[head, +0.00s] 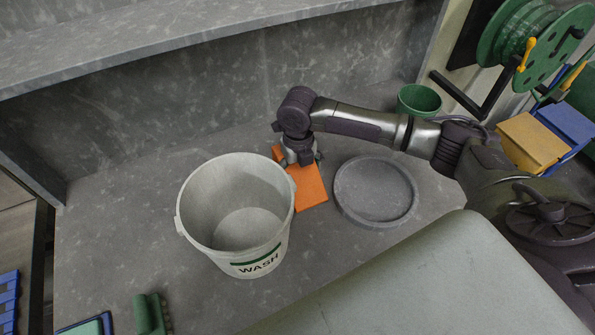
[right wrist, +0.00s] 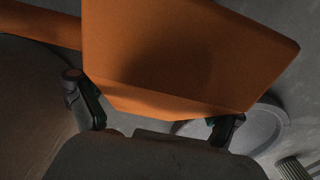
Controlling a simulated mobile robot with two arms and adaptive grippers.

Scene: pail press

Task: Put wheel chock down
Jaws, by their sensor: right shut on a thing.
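The orange wheel chock (head: 310,188) is on or just above the grey counter, between the white pail and the round grey dish; I cannot tell whether it touches the counter. My right gripper (head: 300,160) comes down over its far end and is shut on it. In the right wrist view the chock (right wrist: 190,55) fills the upper middle, with the fingers of the gripper (right wrist: 152,112) at its two sides. The gripper hides part of the chock in the head view. My left gripper is not in view.
The open white pail marked WASH (head: 257,267) stands close left of the chock. The round grey dish (head: 347,208) lies close right. A green pot (head: 418,99) stands at the back right. A grey shelf (head: 150,35) overhangs the back.

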